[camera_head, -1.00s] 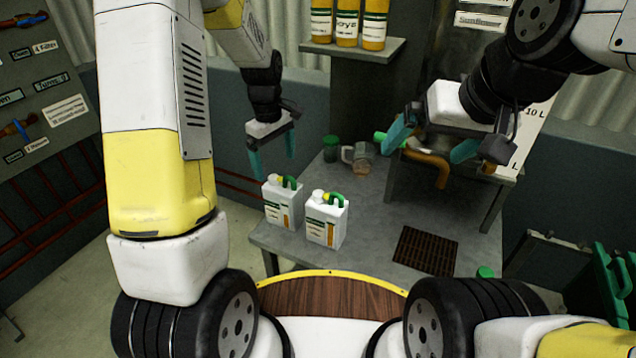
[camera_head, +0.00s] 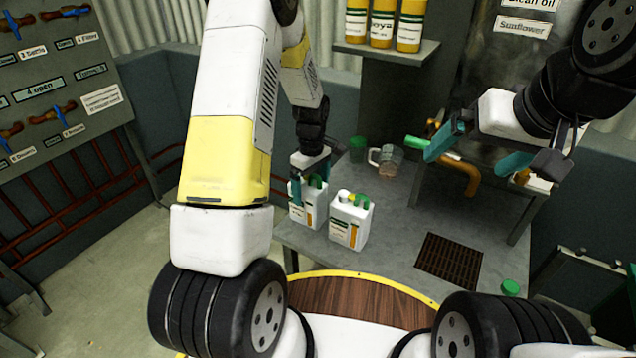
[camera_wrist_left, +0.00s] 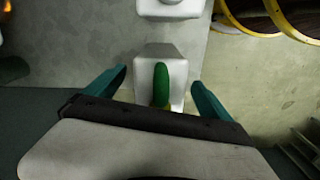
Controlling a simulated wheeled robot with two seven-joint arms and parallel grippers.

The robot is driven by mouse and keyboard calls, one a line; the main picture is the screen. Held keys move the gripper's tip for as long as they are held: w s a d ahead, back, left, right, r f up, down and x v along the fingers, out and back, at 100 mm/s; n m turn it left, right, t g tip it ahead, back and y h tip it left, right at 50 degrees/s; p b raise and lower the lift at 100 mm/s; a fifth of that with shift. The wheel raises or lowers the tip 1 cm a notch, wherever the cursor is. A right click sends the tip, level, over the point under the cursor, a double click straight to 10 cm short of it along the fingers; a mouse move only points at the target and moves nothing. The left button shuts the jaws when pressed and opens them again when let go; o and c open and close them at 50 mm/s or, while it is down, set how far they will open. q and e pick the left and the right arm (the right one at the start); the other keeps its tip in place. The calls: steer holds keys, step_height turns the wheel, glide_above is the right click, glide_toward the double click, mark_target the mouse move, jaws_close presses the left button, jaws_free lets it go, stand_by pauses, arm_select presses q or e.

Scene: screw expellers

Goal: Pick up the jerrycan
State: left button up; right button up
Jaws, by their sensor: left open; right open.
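Two white jerrycans with green handles and labels stand side by side on the grey table. The left jerrycan (camera_head: 308,212) is partly hidden by my left gripper (camera_head: 309,190), which is over its top with the fingers pointing down. In the left wrist view my left gripper (camera_wrist_left: 163,88) is open, its teal fingers on either side of this jerrycan's green handle (camera_wrist_left: 161,84). I cannot tell whether the fingers touch it. The other jerrycan (camera_head: 350,220) stands just to the right, and its edge shows in the left wrist view (camera_wrist_left: 170,8). My right gripper (camera_head: 485,150) is open and empty by the press.
A glass jug (camera_head: 388,160) and a green-lidded jar (camera_head: 357,148) stand behind on the table (camera_head: 395,215). A dark grate (camera_head: 449,261) and a green cap (camera_head: 510,287) are at the right. Oil bottles (camera_head: 383,24) sit on a shelf above.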

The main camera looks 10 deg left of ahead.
arm_select(q)
jaws_close()
stand_by(0.3)
steer(key=shift+r, duration=0.15)
